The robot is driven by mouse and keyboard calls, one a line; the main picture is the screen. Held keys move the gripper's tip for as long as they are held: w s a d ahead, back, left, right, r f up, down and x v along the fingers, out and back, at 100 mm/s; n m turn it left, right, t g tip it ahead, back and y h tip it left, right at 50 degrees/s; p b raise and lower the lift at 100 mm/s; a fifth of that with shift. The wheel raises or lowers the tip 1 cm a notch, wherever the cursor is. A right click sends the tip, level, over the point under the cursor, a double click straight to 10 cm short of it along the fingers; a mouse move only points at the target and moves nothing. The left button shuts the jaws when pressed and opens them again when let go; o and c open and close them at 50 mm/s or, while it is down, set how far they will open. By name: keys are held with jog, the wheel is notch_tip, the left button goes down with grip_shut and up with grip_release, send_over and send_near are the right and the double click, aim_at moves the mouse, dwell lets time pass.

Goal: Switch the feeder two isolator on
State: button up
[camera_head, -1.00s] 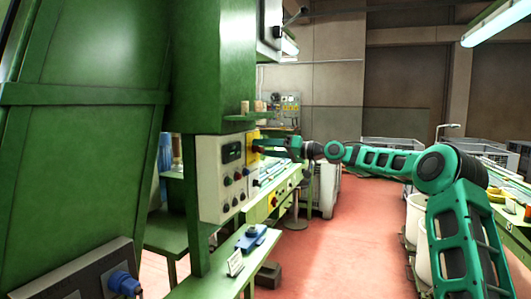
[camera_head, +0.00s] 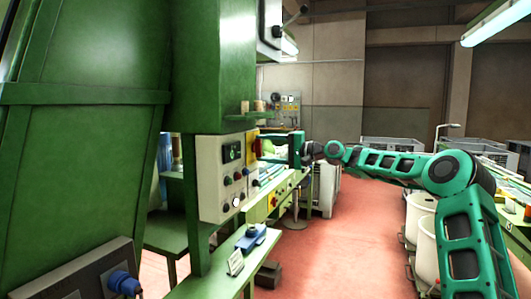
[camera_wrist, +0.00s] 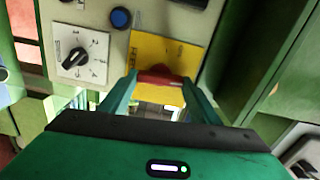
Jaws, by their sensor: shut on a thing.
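The isolator is a red rotary handle (camera_wrist: 160,77) on a yellow plate (camera_wrist: 168,50), seen in the wrist view. The handle lies crosswise between the fingertips, and the label on the plate is too small to read. In the head view the yellow plate (camera_head: 252,143) is on the right side of the grey control panel (camera_head: 209,176), with the handle hidden by my gripper (camera_head: 261,147). In the wrist view my gripper (camera_wrist: 160,84) is shut on the red handle, one finger at each end of it.
A black selector knob (camera_wrist: 74,58) on a white dial and a blue button (camera_wrist: 120,17) sit beside the yellow plate. A green machine housing (camera_head: 210,70) stands above the panel. A bench with a blue device (camera_head: 250,238) lies below.

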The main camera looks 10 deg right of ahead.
jog(key=shift+w+d+f+m, duration=0.1)
jog(key=shift+d+f+m, duration=0.1)
jog(key=shift+m, duration=0.5)
jog(key=o, duration=1)
jog(key=shift+a, duration=0.1)
jog(key=shift+o, duration=0.2)
jog(key=v, duration=1)
jog(key=shift+d, duration=0.3)
jog(key=shift+a+f, duration=0.1)
